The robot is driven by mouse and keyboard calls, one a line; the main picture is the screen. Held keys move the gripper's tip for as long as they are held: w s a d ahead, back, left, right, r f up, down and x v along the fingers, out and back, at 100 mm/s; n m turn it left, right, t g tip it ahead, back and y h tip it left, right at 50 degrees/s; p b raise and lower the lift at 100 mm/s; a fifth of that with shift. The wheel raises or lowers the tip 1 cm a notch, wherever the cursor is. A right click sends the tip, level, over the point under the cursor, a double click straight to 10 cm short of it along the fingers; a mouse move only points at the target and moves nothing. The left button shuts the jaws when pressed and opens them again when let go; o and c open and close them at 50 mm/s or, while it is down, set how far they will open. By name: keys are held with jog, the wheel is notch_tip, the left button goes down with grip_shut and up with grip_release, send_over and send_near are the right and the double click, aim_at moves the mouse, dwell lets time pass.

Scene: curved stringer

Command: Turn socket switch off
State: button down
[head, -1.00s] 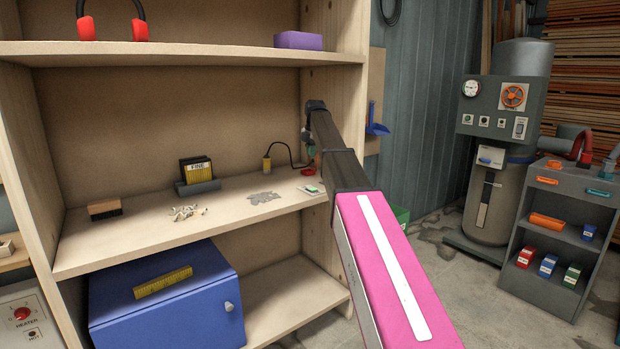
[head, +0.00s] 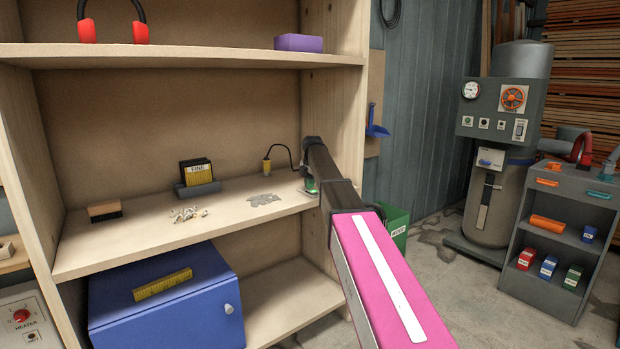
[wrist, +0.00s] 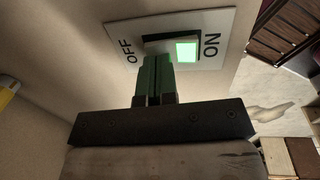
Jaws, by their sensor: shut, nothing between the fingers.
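The socket switch is a white plate (wrist: 228,22) marked OFF and ON, seen in the wrist view. Its rocker (wrist: 187,50) glows green on the ON side. In the head view my arm mostly hides the plate at the right end of the middle shelf. My gripper (wrist: 157,62) is shut and empty, its green fingers pressed together. The fingertips are over the near edge of the rocker, toward its OFF side; I cannot tell whether they touch it. In the head view my gripper (head: 311,186) shows only as a small green patch.
The wooden shelf's right side panel (head: 332,90) stands close to my arm. A yellow plug-like item (head: 267,165) with a black cable lies left of the arm. A grey patch (head: 264,200), white pegs (head: 187,214) and a brush (head: 104,211) sit on the middle shelf.

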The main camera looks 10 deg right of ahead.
jog(key=shift+f, duration=0.15)
jog(key=shift+w+a+f, duration=0.1)
jog(key=shift+f, duration=0.1)
dwell(0.3)
jog(key=shift+s, duration=0.2)
jog(key=shift+s+d+r, duration=0.2)
jog(key=shift+s+d, duration=0.2)
jog(key=shift+s, duration=0.15)
jog(key=shift+r, duration=0.1)
